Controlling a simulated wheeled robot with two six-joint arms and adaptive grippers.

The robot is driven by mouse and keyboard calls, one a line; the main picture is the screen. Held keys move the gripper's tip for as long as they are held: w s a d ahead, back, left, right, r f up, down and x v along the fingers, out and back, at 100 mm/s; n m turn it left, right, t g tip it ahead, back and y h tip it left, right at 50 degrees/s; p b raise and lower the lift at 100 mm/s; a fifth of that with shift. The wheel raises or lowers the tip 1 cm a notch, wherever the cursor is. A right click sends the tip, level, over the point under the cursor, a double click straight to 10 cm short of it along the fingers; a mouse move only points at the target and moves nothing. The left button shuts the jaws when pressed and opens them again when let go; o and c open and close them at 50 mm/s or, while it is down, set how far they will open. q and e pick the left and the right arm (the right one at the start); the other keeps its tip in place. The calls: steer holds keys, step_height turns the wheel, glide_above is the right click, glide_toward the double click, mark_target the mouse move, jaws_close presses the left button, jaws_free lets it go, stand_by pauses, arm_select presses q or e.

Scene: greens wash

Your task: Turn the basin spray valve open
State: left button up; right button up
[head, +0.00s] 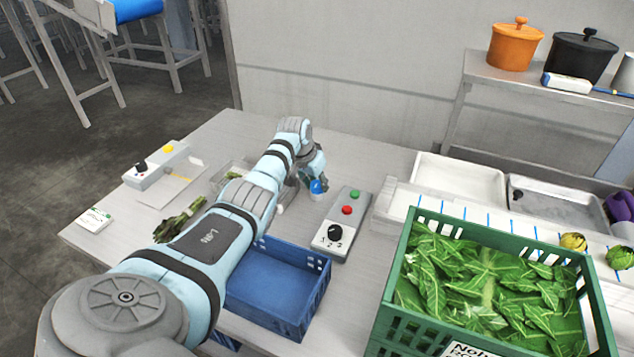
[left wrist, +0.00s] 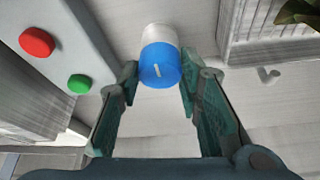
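The spray valve is a blue round cap (head: 317,186) on a white base, standing on the table left of the grey button box. In the left wrist view the blue cap (left wrist: 161,66) carries a short pale mark, slightly tilted. My left gripper (head: 312,178) reaches over the valve from behind. In the left wrist view its two fingertips (left wrist: 160,80) lie on opposite sides of the cap, right at its edges, and appear to hold it. The basin (head: 235,172) is partly hidden behind my left arm. My right gripper is not in view.
The button box (head: 342,222) has a red button, a green button and a black knob. A blue crate (head: 275,290) stands in front, a green crate of leaves (head: 400,280) at right. Dark greens (head: 180,220) and another control box (head: 155,165) lie at left. White and metal trays stand behind at right.

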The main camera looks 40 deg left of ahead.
arm_select(q)
steer(key=shift+d+r+n+y+p, duration=0.1)
steer(key=shift+r+n+y+p, duration=0.2)
steer(key=shift+n+p, duration=0.9)
steer(key=shift+w+f+n+y+p, duration=0.15)
steer(key=shift+n+y+p, duration=0.35)
steer(key=shift+n+p, duration=0.5)
steer(key=shift+f+n+g+y, duration=0.1)
steer(key=shift+n+g+y, duration=0.3)
steer(key=shift+n, duration=0.7)
steer(key=shift+n+g+y+b, duration=0.3)
steer(key=shift+n+b, duration=0.35)
steer(key=shift+n, duration=0.45)
steer(key=o, duration=1.1)
steer(key=shift+o, duration=0.2)
